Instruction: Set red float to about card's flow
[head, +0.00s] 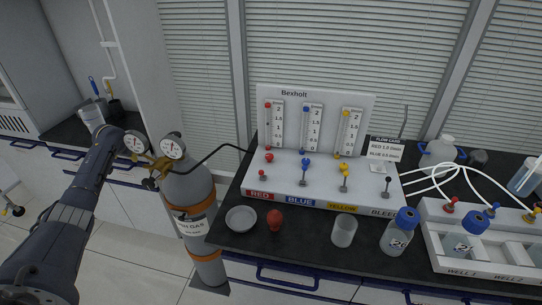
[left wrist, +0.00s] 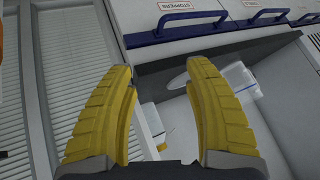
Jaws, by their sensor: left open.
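The white Bexholt flow panel (head: 313,94) stands on the dark bench in the head view. The red tube (head: 270,124) is its leftmost, with a small red mark near its top that looks like the float. A red valve knob (head: 269,157) sits below it. The flow card (head: 385,148) stands at the panel's right and reads RED 1.0 and BLUE 0.5. My left gripper (left wrist: 165,78) is open and empty in the left wrist view, pointing at drawer fronts. In the head view my left arm reaches up near the gauges, left of the panel. My right gripper is not seen.
A gas cylinder (head: 192,205) with gauges (head: 173,149) stands left of the bench, its black hose running to the panel. A dish (head: 240,219), a red bulb-like object (head: 275,220), a beaker (head: 343,230) and a blue-capped bottle (head: 398,233) line the front edge. Wells (head: 480,265) stand right.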

